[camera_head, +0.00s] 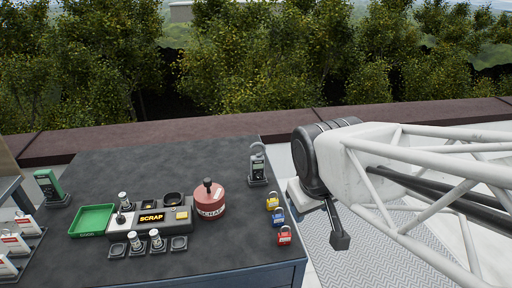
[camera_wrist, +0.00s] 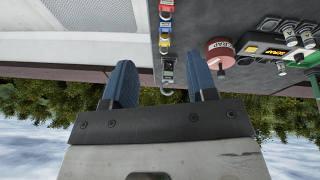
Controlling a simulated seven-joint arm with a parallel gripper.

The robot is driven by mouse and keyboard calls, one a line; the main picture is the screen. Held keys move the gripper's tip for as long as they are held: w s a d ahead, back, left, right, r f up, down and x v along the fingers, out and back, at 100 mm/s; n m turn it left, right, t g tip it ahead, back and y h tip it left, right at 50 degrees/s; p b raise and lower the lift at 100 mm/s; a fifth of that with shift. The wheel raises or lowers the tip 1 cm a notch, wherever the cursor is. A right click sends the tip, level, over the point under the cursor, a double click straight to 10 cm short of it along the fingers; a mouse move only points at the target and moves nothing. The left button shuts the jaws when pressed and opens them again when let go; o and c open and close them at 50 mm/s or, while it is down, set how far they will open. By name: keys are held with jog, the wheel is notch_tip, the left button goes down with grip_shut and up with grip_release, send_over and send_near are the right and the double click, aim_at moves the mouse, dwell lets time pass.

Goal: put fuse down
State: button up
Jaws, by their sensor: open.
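Two silver-capped fuses stand upright in the front row of square dark holders, a left one (camera_head: 135,241) and a right one (camera_head: 156,238). Another similar silver-topped cylinder (camera_head: 125,199) stands behind, at the grey-and-white console (camera_head: 151,230) marked SCRAP. Some of these cylinders also show at the right edge of the wrist view (camera_wrist: 291,35). In the wrist view my gripper (camera_wrist: 160,66) is open, with two blue-padded fingers apart and nothing held between them. In the head view it is off the bench to the right, with a dark finger part hanging down.
On the dark bench (camera_head: 100,175) stand a green tray (camera_head: 93,219), a red SCRAP canister (camera_head: 210,202), a clamp meter (camera_head: 258,168) and yellow (camera_head: 272,201), blue (camera_head: 279,216) and red (camera_head: 284,236) padlocks. A green device (camera_head: 48,187) stands far left. The bench's back middle is clear.

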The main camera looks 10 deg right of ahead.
jog(key=s, duration=0.1)
jog(key=s+m, duration=0.1)
jog(key=s, duration=0.1)
jog(key=s+m+g, duration=0.1)
jog(key=shift+s+a+f+y, duration=0.2)
jog(key=shift+s+f+y, duration=0.15)
jog(key=shift+y, duration=0.05)
dwell(1.9)
